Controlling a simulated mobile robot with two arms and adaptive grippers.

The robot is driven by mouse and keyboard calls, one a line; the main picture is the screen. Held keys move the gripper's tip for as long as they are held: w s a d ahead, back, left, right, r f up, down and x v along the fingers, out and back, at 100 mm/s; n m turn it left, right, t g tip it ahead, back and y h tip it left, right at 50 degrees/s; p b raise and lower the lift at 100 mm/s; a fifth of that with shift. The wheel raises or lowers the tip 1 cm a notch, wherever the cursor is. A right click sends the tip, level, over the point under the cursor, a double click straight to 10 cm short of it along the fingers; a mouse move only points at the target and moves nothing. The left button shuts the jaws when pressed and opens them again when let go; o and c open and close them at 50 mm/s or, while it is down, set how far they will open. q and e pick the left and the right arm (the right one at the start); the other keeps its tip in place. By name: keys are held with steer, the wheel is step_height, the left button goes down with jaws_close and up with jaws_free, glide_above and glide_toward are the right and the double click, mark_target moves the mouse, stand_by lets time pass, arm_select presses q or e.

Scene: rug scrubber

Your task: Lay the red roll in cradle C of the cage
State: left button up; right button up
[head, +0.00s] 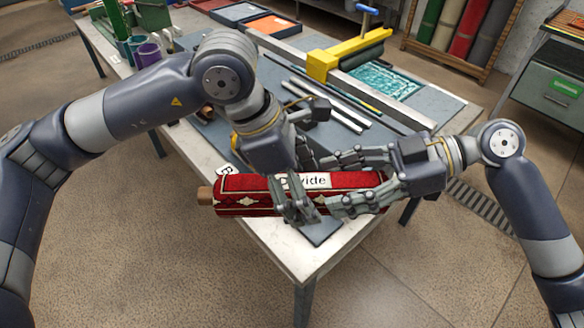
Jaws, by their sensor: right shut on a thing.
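The red roll (248,195) is a patterned rug roll with a brown core end at left and a white label that partly reads "vide". It lies across the picture above the table's near corner. My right gripper (345,182) is shut on its right part, fingers coming from the right. My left gripper (300,190) reaches down over the roll's middle, with fingers in front of it; whether they grip is unclear. A round white tag (227,170) with a letter, seemingly B, shows behind the roll's left end.
A wooden rack (410,40) with upright rolls stands behind at right, near a grey cabinet (550,95). The front floor is clear.

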arm_select(q)
steer(key=shift+d+f, duration=0.2)
steer(key=shift+f, duration=0.25)
arm_select(e)
steer(key=shift+r, duration=0.1)
arm_select(q)
steer(key=c, duration=1.3)
steer(key=shift+c, duration=1.4)
arm_select(e)
steer(key=o, duration=1.6)
